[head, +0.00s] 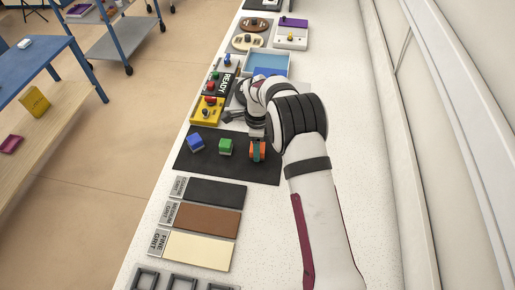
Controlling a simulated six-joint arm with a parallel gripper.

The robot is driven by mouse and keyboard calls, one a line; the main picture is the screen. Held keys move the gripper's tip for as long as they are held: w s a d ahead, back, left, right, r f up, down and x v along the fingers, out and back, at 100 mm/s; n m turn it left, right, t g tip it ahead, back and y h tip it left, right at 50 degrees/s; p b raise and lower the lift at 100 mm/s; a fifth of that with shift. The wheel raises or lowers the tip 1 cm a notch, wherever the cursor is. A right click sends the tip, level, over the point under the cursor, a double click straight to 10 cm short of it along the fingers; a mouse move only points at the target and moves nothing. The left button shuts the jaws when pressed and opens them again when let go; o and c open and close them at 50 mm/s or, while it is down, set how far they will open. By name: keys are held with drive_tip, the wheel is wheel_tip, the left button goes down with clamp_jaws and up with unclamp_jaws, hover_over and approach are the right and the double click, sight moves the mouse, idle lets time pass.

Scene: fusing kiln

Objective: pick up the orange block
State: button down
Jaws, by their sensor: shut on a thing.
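The orange block (259,152) is at the right part of the black mat (228,170). My gripper (258,146) points down over it and is shut on it, with teal-coloured finger parts beside the orange. My arm hides part of the gripper, and I cannot tell whether the block touches the mat. A green block (226,147) and a blue block (195,143) stand on the mat to the left of my gripper.
Coarse, medium and fine grit strips, black (216,193), brown (207,219) and cream (199,250), lie nearer on the white counter. A yellow button box (206,112) and a blue tray (268,62) are beyond the mat. A wall bounds the right.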

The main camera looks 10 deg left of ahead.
wheel_tip(320, 180, up, 4)
drive_tip(key=shift+r, duration=0.1)
drive_tip(key=s+d+r, duration=0.2)
drive_tip(key=d+r, duration=0.4)
drive_tip(key=d, duration=0.5)
drive_tip(key=shift+d+r, duration=0.3)
drive_tip(key=c, duration=0.8)
unclamp_jaws()
drive_tip(key=shift+c, duration=0.2)
drive_tip(key=c, duration=0.7)
drive_tip(key=shift+a, duration=0.3)
clamp_jaws()
drive_tip(key=s+a+f, duration=0.1)
drive_tip(key=s+a, duration=0.5)
drive_tip(key=a, duration=0.6)
drive_tip(key=s+a+f, duration=0.2)
drive_tip(key=s+a, duration=0.5)
drive_tip(key=a, duration=0.6)
